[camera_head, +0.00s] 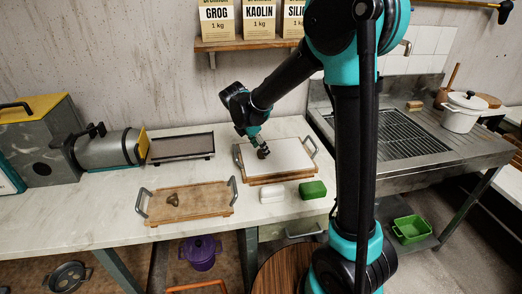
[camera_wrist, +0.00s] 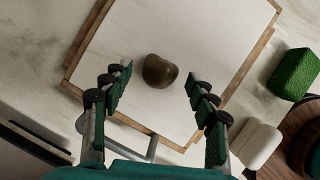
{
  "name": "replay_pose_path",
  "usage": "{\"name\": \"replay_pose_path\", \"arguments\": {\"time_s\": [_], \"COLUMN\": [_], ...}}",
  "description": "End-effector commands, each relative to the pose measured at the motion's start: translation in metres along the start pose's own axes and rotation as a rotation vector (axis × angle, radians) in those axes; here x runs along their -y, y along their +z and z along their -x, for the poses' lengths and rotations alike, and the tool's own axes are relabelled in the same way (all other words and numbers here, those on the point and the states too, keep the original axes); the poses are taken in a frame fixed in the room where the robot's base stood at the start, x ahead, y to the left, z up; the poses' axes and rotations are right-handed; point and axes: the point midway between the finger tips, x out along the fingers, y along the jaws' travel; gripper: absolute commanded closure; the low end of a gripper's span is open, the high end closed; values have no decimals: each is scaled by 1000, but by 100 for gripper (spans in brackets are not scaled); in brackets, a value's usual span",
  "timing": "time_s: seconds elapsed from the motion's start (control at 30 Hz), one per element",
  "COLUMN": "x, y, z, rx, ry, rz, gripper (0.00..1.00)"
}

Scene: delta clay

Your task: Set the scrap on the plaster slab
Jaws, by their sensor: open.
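The plaster slab (camera_head: 280,156) is a pale flat board with a wooden edge on the counter, and it fills the middle of the wrist view (camera_wrist: 210,45). A dark olive-brown lump (camera_wrist: 160,71), which looks like the scrap, rests on the slab; it also shows in the head view (camera_head: 264,153). My gripper (camera_head: 260,147) is over the slab, its fingers spread on either side of the lump with gaps to both in the wrist view (camera_wrist: 158,76). Another small brown lump (camera_head: 173,199) lies on the wooden tray (camera_head: 205,205) at the left.
A white block (camera_head: 272,193) and a green block (camera_head: 313,189) sit in front of the slab. A dark shallow tray (camera_head: 180,147) and a grey cylindrical machine (camera_head: 105,150) stand to the left. Metal handles (camera_head: 238,157) rise beside the slab.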

Motion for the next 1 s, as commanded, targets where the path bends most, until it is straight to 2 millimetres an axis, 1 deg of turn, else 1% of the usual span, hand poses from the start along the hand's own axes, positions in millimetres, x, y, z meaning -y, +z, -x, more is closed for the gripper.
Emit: {"name": "replay_pose_path", "arguments": {"time_s": [0.3,0.4,0.5,0.6,0.7,1.0], "x": [1,1,0,0,1,0], "y": [0,0,0,0,0,0], "z": [65,82,95,104,108,108], "rx": [0,0,0,0,0,0], "ry": [0,0,0,0,0,0], "rz": [2,3,1,1,1,1], "gripper": [42,42,42,42,42,42]}}
